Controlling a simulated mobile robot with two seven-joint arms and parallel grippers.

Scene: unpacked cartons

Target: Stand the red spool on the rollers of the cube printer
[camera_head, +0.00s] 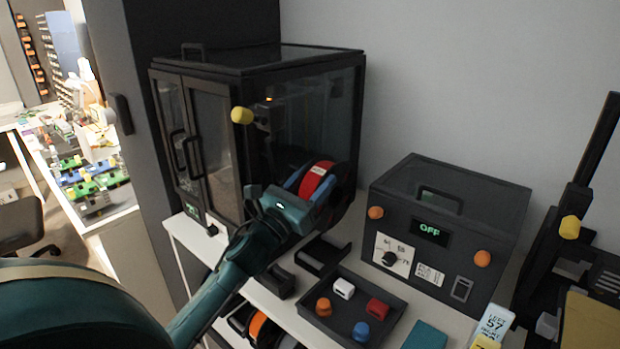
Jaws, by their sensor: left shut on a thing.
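The red spool (317,183), with a black rim and a pale label, is held in front of the right glass side of the cube printer (256,60). My left gripper (312,186) is shut on the spool, its blue fingers on either side of it. The spool looks upright. I cannot tell whether it touches anything below. A black cradle-like piece (321,256) is on the white bench just below the gripper; whether it holds the printer's rollers is unclear. My gripper and forearm hide part of the printer's lower front. My right gripper is not in view.
A dark tray (338,325) with several coloured knobs and blocks lies in front. A black dryer-like box (440,225) reading OFF stands to the right. Spools, one orange (258,328), lie on a lower shelf. A tall black machine (560,230) is at the far right.

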